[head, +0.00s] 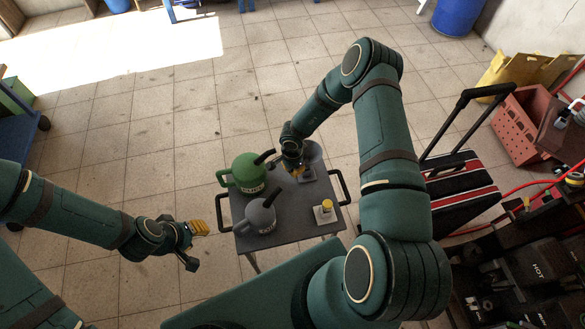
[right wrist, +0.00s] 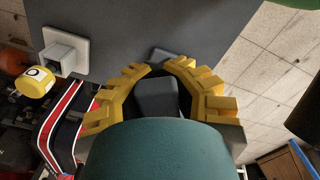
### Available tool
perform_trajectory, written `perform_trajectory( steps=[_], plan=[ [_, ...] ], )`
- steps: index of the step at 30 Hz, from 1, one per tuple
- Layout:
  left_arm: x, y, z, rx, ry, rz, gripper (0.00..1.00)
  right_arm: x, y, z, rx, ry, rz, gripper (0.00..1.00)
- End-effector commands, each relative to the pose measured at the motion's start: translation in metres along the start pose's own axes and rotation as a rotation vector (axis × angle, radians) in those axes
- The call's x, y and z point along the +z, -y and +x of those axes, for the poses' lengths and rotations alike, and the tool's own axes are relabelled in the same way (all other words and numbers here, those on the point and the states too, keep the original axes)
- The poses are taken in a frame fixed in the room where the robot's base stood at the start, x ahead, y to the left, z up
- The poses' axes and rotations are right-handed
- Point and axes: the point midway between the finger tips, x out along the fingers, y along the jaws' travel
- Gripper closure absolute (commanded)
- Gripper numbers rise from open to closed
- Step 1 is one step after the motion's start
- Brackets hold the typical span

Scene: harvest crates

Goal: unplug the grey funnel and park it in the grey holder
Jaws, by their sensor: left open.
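My right gripper (head: 297,170) is over the far right part of the small dark table. In the right wrist view its yellow fingers (right wrist: 160,70) close around a dark grey block, which looks like part of the grey funnel (right wrist: 155,96). A round grey shape (head: 313,152) shows just behind this gripper in the head view; whether it belongs to the funnel is unclear. The grey holder (head: 308,176) sits on the table right by the fingertips, and its base (right wrist: 165,54) shows just past them. Contact between funnel and holder is hidden. My left gripper (head: 192,245) is open and empty, left of the table.
A green jug (head: 250,172) and a grey jug (head: 257,219) stand on the table (head: 288,222). A pale holder (head: 324,217) with a yellow piece (head: 327,205) stands nearer its right edge. A red-striped black case (head: 462,182) stands right of the table.

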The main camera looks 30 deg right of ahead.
Motion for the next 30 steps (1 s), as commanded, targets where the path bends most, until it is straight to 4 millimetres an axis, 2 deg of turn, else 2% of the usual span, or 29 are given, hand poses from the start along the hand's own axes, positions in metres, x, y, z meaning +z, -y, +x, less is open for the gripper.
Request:
perform_trajectory(
  steps=[30],
  plan=[
    [0.002, 0.005, 0.014, 0.0, 0.0, 0.0, 0.62, 0.0, 0.0, 0.024, 0.0, 0.0, 0.001, 1.0]
  ],
)
